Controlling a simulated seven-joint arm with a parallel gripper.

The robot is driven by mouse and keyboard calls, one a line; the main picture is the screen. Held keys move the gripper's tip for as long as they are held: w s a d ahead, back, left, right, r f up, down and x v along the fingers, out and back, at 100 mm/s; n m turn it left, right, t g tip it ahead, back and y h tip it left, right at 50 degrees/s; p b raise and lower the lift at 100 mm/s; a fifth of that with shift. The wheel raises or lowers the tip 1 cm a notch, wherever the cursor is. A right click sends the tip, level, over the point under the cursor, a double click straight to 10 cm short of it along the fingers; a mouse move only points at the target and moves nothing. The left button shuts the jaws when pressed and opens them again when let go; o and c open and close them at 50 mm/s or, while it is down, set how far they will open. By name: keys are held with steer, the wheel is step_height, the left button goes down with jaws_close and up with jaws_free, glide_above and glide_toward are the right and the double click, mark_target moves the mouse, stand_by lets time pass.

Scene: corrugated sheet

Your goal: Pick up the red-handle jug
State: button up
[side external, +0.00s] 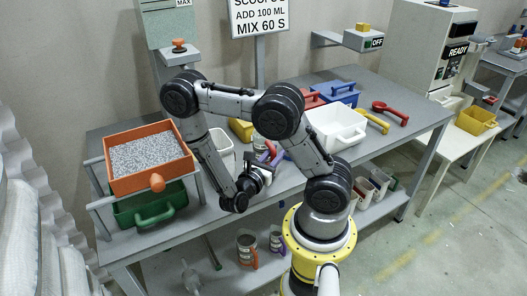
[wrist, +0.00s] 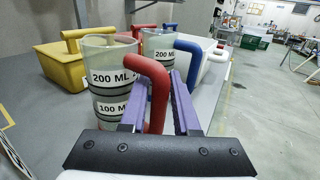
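The red-handle jug (wrist: 112,85) is a clear cup with 200 ML and 100 ML labels, close by on the left in the wrist view. Its bent red handle (wrist: 157,95) runs down between the two purple fingers of my gripper (wrist: 160,98). The fingers stand apart on either side of the handle, with what looks like a slim gap at the right finger. In the side view my gripper (side external: 262,170) is low over the bench's front part, and my arm hides most of the jug there.
A second 200 ML jug (wrist: 160,48) with a blue handle (wrist: 190,48) stands just behind. A yellow bin (wrist: 62,65) is to its left. On the bench (side external: 380,97) are a white bin (side external: 335,127), a red scoop (side external: 390,112) and an orange tray (side external: 150,185) of grey granules.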

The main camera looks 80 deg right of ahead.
steer(key=shift+x, duration=0.8)
jaws_close()
stand_by(0.9)
